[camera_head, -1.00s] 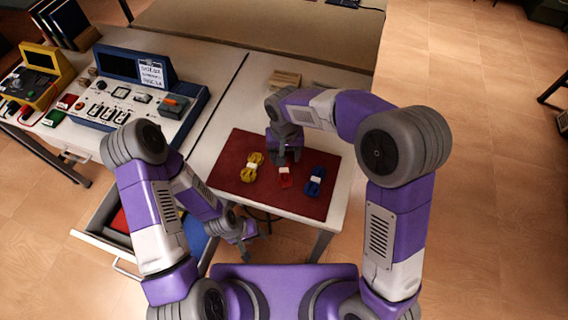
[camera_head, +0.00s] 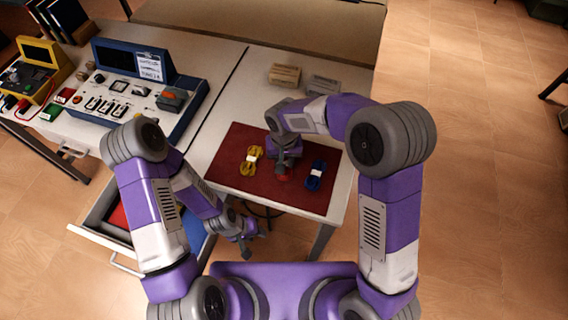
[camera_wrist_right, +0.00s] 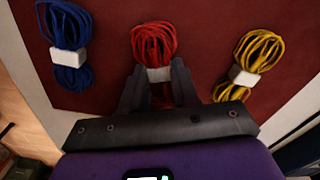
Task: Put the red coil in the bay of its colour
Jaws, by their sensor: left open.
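The red coil (camera_head: 283,177) lies on the dark red mat (camera_head: 233,150), mostly hidden under my right gripper (camera_head: 285,166) in the head view. In the right wrist view the red coil (camera_wrist_right: 153,42) has a white band, and the fingers of my right gripper (camera_wrist_right: 158,80) stand on either side of it. I cannot tell whether they press on it. An open drawer (camera_head: 97,212) at the lower left shows a red bay (camera_head: 119,217) and a blue bay (camera_head: 197,243), partly behind my left arm. My left gripper (camera_head: 246,240) is open and empty beside the drawer.
A yellow coil (camera_head: 251,161) and a blue coil (camera_head: 316,175) lie on the mat, either side of the red one. A blue instrument console (camera_head: 135,90) and a yellow device (camera_head: 35,75) stand at the left. Two small blocks (camera_head: 285,74) lie behind the mat.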

